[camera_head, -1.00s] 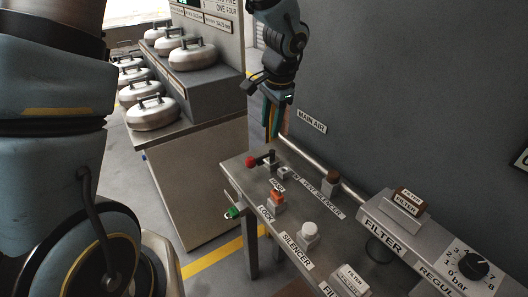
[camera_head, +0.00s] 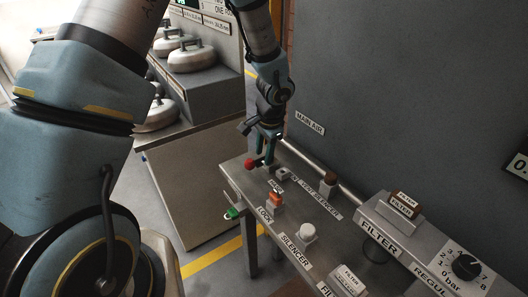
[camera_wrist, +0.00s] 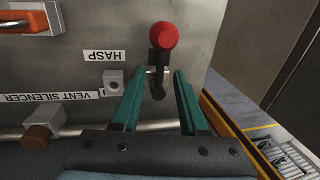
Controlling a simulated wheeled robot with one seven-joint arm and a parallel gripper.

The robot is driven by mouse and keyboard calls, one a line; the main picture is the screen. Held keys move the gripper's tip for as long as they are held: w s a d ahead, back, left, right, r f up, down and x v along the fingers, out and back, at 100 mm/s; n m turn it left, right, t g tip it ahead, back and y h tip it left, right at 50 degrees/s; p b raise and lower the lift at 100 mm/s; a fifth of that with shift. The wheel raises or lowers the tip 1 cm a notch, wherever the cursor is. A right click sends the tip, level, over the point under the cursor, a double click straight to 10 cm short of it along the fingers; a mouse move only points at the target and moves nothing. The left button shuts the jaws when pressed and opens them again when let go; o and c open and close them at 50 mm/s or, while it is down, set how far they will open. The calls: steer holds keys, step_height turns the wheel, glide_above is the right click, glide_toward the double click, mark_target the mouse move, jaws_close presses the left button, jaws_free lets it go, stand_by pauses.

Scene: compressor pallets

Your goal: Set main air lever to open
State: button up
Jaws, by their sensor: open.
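The main air lever has a red ball knob (camera_head: 249,164) on a black shaft, at the far left end of the grey metal bench. In the wrist view the lever (camera_wrist: 164,37) is upper centre, with its black shaft running down from the knob. My gripper (camera_head: 264,161) is open and low over the bench end, close to the lever. In the wrist view its two teal fingers (camera_wrist: 160,74) stand on either side of the lever's shaft. I cannot tell whether either finger touches it. A "MAIN AIR" label (camera_head: 309,124) is on the dark wall behind.
On the bench are a small hasp block (camera_wrist: 113,82), an orange lock (camera_head: 275,199), a white silencer knob (camera_head: 308,232), a brown vent silencer (camera_head: 328,182) and a filter block (camera_head: 405,205). A pipe runs along the wall. Round metal pots (camera_head: 192,55) stand on a cabinet behind left.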

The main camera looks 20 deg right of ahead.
steer(key=shift+c, duration=0.3)
jaws_close()
stand_by(1.0)
